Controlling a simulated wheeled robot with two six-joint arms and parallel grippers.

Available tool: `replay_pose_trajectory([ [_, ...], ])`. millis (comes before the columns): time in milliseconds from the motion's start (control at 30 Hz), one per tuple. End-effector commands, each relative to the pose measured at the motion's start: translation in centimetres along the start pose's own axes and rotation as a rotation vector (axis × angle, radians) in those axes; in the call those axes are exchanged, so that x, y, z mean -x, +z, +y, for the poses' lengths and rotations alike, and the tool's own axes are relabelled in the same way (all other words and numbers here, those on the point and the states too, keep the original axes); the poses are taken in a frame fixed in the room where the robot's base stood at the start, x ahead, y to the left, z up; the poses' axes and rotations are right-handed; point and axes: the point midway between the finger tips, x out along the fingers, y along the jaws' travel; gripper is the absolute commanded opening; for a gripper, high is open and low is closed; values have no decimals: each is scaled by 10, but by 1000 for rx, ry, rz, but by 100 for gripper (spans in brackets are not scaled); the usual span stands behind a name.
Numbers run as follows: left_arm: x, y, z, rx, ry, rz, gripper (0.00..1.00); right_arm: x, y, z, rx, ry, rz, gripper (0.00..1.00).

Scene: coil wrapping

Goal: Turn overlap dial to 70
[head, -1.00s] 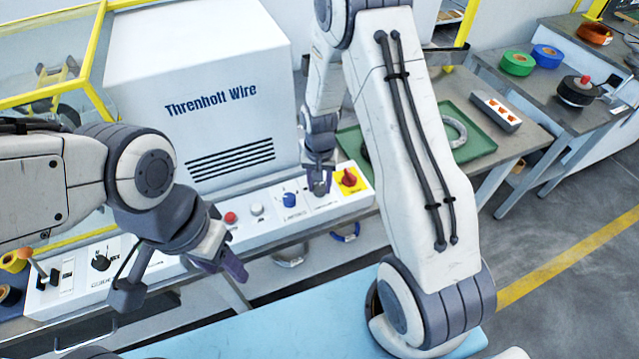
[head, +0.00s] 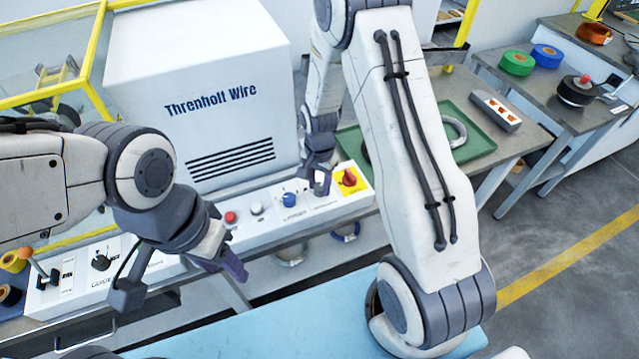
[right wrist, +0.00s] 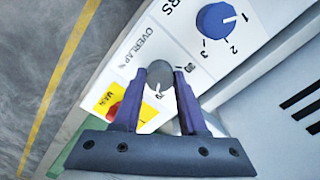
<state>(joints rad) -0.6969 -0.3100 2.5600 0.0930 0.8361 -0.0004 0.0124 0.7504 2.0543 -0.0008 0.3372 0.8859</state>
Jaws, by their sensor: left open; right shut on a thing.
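The overlap dial (right wrist: 160,76) is a grey round knob on the white control panel, beside the printed word OVERLAP. In the right wrist view, my right gripper (right wrist: 160,78) is shut on the dial, one finger on each side. A 30 shows to the right of the knob, and a white mark shows at its lower edge; the pointer setting is not clear. In the head view, my right gripper (head: 320,180) is at the panel's right part and mostly hides the dial. My left gripper (head: 230,268) is open and empty, in front of the panel.
A blue dial (right wrist: 216,20) stands beside the overlap dial, its pointer near 1. A red main switch on a yellow plate (head: 348,179) is close on the other side. A red button (head: 231,217) and a white button (head: 256,209) sit further left.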

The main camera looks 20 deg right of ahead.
Motion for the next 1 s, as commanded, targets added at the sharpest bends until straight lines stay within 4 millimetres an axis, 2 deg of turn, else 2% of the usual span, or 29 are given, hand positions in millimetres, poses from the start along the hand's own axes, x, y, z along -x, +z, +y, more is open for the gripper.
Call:
replay_pose_trajectory([
  [167, 0, 0, 0, 0, 0, 0, 50, 0, 1, -1, -2, -1, -1, 0],
  [200, 0, 0, 0, 0, 0, 0, 50, 0, 1, -1, -2, -1, -1, 45],
  [267, 0, 0, 0, 0, 0, 0, 50, 0, 1, -1, -2, -1, -1, 68],
  [300, 0, 0, 0, 0, 0, 0, 50, 0, 1, 0, -1, -1, -1, 72],
  [667, -1, 0, 0, 0, 0, 0, 50, 5, 0, -1, 0, -2, 1, 72],
  [767, -3, 0, 0, 0, 0, 0, 50, 17, -1, -1, 0, -4, 3, 72],
  [1000, -8, 0, -1, 0, 0, 0, 50, 65, 0, -2, 0, -6, 4, 72],
])
